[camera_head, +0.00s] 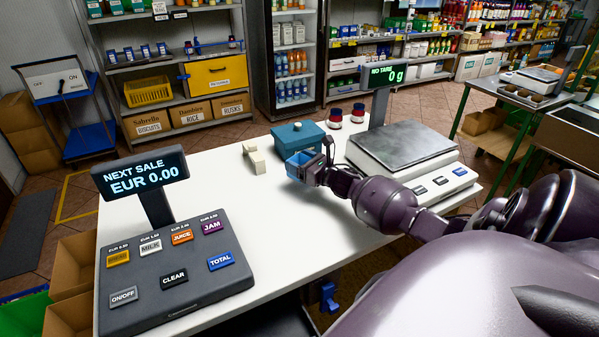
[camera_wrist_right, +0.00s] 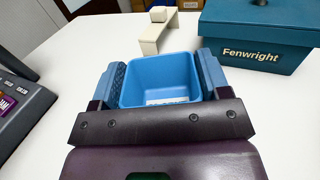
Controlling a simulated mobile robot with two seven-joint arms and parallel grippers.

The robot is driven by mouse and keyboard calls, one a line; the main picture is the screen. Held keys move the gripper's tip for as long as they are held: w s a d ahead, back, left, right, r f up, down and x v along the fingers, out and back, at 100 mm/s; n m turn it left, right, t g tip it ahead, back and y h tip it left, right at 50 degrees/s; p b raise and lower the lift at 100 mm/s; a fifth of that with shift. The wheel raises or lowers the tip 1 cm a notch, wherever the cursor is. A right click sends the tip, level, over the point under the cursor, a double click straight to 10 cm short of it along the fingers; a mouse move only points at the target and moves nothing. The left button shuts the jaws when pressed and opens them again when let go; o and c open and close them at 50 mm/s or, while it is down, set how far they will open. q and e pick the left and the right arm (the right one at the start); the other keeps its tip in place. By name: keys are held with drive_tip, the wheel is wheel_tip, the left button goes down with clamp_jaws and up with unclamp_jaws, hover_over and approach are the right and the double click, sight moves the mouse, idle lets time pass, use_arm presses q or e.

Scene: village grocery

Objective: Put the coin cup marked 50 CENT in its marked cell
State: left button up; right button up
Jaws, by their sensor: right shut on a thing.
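A light blue open cup (camera_wrist_right: 158,78) sits upright between the two fingers of my right gripper (camera_head: 312,171), which is shut on it. A white label shows low on the cup's inside, too small to read. In the head view the cup (camera_head: 298,160) is over the white counter, just in front of a teal box; I cannot tell if it touches the counter. No marked cell can be made out. My left gripper is not in view.
The teal Fenwright box (camera_wrist_right: 258,35) has a closed lid. A cream bracket-shaped block (camera_head: 254,158) stands left of it. The counter (camera_head: 270,225) is clear in front.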

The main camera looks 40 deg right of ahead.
drive_tip(key=shift+f+b, duration=0.45)
drive_tip(key=shift+f, duration=1.95)
drive_tip(key=o, duration=0.9)
drive_tip(key=shift+r, duration=0.1)
